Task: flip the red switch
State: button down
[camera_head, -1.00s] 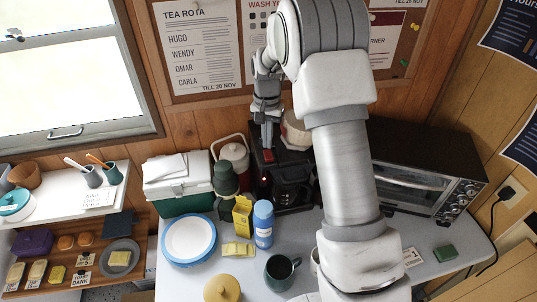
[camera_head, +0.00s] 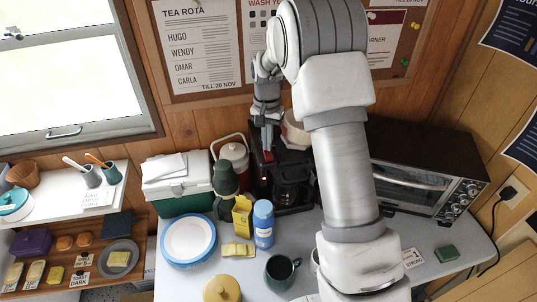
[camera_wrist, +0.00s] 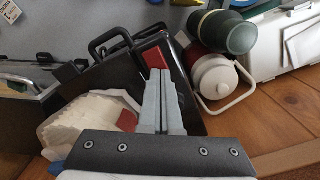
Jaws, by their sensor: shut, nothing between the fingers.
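The red switch (camera_wrist: 153,58) sits on top of the black coffee maker (camera_wrist: 135,50) in the wrist view. In the head view the red switch (camera_head: 268,157) is mostly hidden behind my fingers, and the coffee maker (camera_head: 288,195) stands at the back of the table against the wall. My gripper (camera_head: 267,148) points down over the coffee maker's top. In the wrist view its fingers (camera_wrist: 160,74) are together and empty, with their tips right at the switch's edge. I cannot tell whether they touch it.
A white filter-like bowl (camera_wrist: 95,118) is close beside my fingers. A toaster oven (camera_head: 420,175) is to the right. A blue bottle (camera_head: 263,222) and a mug (camera_head: 281,272) stand in front.

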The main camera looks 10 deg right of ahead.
jog(key=shift+f, duration=0.25)
jog(key=shift+r+p, duration=2.15)
jog(key=shift+r, duration=1.4)
